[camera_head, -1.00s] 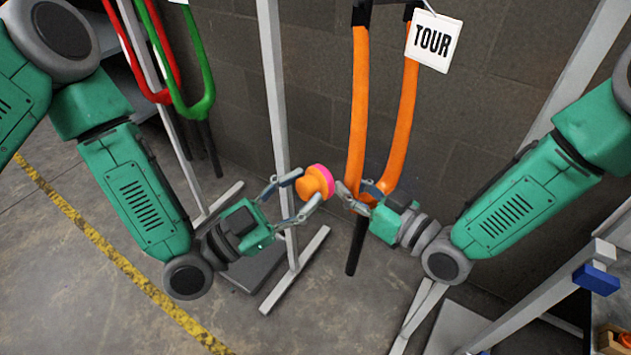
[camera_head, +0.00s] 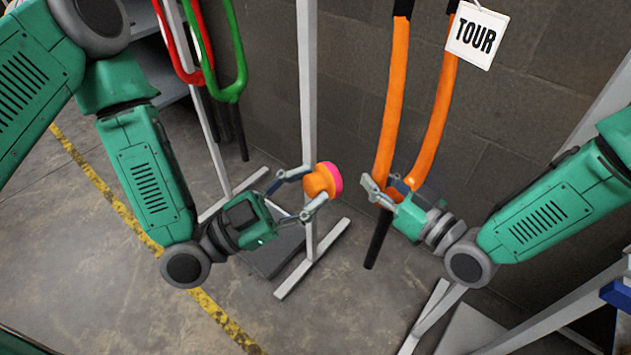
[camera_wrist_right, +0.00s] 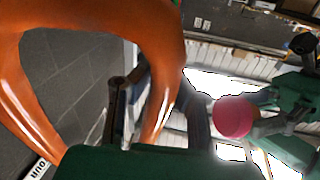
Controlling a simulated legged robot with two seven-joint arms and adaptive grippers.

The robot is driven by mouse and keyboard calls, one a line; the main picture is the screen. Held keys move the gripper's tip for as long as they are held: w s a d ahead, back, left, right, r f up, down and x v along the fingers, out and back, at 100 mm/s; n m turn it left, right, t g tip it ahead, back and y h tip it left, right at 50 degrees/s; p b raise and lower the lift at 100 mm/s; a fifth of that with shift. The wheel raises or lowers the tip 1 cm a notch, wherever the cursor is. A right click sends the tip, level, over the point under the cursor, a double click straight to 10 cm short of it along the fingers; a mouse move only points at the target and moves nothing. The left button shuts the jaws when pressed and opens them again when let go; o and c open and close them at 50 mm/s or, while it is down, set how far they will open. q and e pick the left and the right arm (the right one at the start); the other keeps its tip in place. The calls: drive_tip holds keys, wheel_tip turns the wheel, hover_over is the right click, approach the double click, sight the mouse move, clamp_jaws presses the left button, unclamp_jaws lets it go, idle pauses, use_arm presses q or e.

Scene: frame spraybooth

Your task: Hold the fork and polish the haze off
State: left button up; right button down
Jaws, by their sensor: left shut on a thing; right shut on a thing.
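The orange fork (camera_head: 396,95) hangs upright by the wall, with two legs joining near the bottom and a dark tube below. My right gripper (camera_head: 380,188) is shut on the fork low down, near where the legs meet. The fork also fills the left of the right wrist view (camera_wrist_right: 165,45). My left gripper (camera_head: 305,195) is shut on a round orange polisher with a pink pad (camera_head: 323,180). The pad faces the fork with a gap between them. The pad also shows in the right wrist view (camera_wrist_right: 234,117). I cannot make out haze on the fork.
A white TOUR tag (camera_head: 476,36) hangs at the fork's upper right. Red (camera_head: 180,50) and green (camera_head: 232,75) forks hang at the left. A grey stand post (camera_head: 308,90) rises behind the polisher. Floor at the lower left is clear.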

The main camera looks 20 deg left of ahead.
drive_tip(key=shift+f, duration=0.15)
drive_tip(key=c, duration=1.5)
unclamp_jaws()
drive_tip(key=shift+o, duration=0.2)
